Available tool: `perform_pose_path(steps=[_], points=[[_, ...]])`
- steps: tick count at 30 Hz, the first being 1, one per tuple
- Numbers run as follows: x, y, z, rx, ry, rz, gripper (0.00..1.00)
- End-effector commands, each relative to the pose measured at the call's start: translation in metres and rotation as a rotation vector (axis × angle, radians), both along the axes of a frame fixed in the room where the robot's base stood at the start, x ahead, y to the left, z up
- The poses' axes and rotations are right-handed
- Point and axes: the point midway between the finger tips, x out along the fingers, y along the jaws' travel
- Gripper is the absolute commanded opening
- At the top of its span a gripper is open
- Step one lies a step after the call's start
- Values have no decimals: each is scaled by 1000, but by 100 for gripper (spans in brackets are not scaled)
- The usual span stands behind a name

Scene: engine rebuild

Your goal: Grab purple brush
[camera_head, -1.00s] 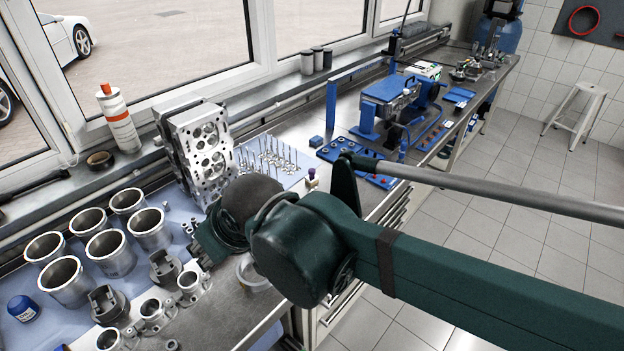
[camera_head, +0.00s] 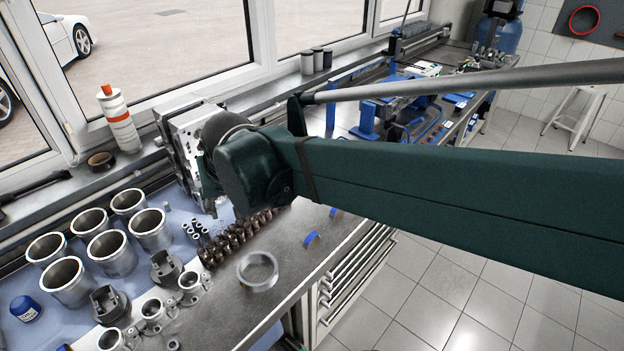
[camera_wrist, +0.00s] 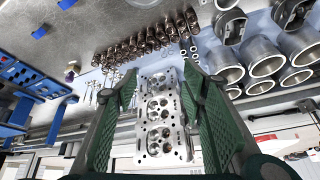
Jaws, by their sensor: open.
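A small item with a dark purple end (camera_wrist: 70,76) stands at the left in the wrist view, beside the valves; it looks like the purple brush, but is too small to be sure. In the head view my arm hides that spot. My gripper (camera_wrist: 160,82) is open, its two green fingers spread with nothing held between them. In the wrist view the item lies outside the fingers, left of the left one.
A metal cylinder head (camera_wrist: 162,125) shows between the fingers in the wrist view. Several cylinder liners (camera_head: 108,252) stand left.

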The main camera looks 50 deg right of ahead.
Motion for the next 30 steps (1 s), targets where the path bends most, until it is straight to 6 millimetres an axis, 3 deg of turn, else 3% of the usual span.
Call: perform_pose_path(steps=[14, 30], points=[[50, -78, -10, 37, 49, -275, 41], [93, -177, -42, 66, 87, -596, 41]])
